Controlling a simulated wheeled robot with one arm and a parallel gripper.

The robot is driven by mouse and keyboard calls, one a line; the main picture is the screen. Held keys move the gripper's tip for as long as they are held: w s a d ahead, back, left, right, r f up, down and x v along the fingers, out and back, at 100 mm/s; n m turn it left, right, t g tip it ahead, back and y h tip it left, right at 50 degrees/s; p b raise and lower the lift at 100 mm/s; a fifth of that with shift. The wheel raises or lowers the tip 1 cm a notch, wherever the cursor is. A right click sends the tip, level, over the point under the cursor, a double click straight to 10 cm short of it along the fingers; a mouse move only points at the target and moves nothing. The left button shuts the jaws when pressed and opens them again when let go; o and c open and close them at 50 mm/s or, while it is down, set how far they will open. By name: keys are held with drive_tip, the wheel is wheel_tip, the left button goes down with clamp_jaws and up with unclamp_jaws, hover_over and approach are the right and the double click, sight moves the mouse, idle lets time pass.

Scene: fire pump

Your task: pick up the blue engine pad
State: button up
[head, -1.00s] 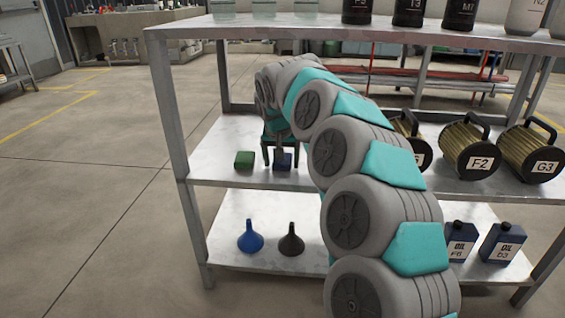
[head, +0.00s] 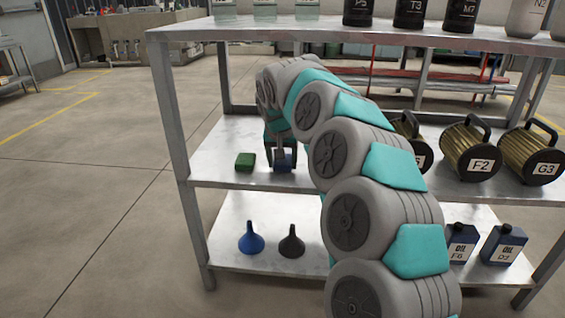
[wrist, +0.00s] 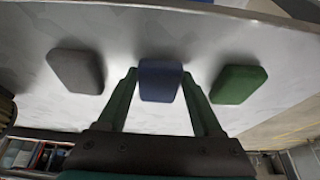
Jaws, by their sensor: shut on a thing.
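The blue engine pad (head: 285,161) is on the middle shelf, at the end of my arm; it also shows in the wrist view (wrist: 160,80). My gripper (head: 281,152) is shut on it, with one finger on each side in the wrist view (wrist: 160,88). I cannot tell whether the pad is clear of the shelf. A green pad (head: 245,162) lies to its left in the head view and to its right in the wrist view (wrist: 236,84). A dark grey pad (wrist: 77,71) lies on the other side in the wrist view; my arm hides it in the head view.
The middle shelf (head: 220,176) also holds several brass canisters (head: 470,148) at the right. The top shelf (head: 300,32) with bottles is above. Below stand a blue funnel (head: 251,238), a black funnel (head: 292,242) and oil containers (head: 503,245). Floor at the left is clear.

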sight(289, 165)
drive_tip(key=shift+w+r+p, duration=0.1)
drive_tip(key=shift+r+p, duration=0.25)
drive_tip(key=shift+r, duration=1.4)
drive_tip(key=shift+s+d, duration=0.45)
drive_tip(key=shift+s, duration=0.25)
drive_tip(key=shift+s+d, duration=0.45)
drive_tip(key=shift+s, duration=0.2)
drive_tip(key=s+d+r, duration=0.1)
drive_tip(key=s+d, duration=0.6)
drive_tip(key=s, duration=0.3)
drive_tip(key=shift+s+d, duration=0.25)
drive_tip(key=shift+r, duration=0.1)
